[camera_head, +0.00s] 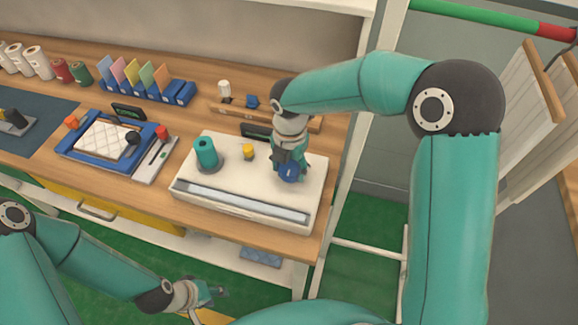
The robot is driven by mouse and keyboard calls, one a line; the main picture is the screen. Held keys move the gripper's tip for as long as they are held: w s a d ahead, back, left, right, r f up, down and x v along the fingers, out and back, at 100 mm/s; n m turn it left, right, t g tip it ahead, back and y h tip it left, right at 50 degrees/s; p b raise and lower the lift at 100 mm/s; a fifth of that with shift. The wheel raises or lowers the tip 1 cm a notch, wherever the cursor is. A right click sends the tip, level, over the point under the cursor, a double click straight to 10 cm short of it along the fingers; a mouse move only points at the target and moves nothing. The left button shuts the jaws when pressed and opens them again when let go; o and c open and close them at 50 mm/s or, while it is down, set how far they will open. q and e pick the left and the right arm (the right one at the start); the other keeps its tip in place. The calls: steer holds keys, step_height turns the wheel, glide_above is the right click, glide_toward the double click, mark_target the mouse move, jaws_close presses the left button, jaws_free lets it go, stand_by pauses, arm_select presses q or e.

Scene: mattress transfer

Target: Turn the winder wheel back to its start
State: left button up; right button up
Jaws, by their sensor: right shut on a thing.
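A white winder box (232,192) stands on the wooden bench with a teal spool (206,153) and a small yellow part (248,152) on top. A blue winder wheel (290,172) is at the box's right side. My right gripper (289,165) reaches down from above and is shut on the blue wheel, hiding much of it. My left gripper (218,292) hangs low in front of the bench, away from the box; it is small in the picture, and I cannot tell how wide its fingers are.
A blue frame (72,153) with a white quilted pad lies left of the box. Several thread rolls (38,62) and coloured cards (133,73) stand along the back. A white post (358,130) rises beside the bench's right end.

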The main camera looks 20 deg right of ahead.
mark_target(289, 168)
steer(key=o, duration=1.2)
steer(key=shift+w, duration=0.15)
steer(key=shift+c, duration=0.2)
steer(key=shift+r, duration=0.1)
step_height(289, 168, up, 12)
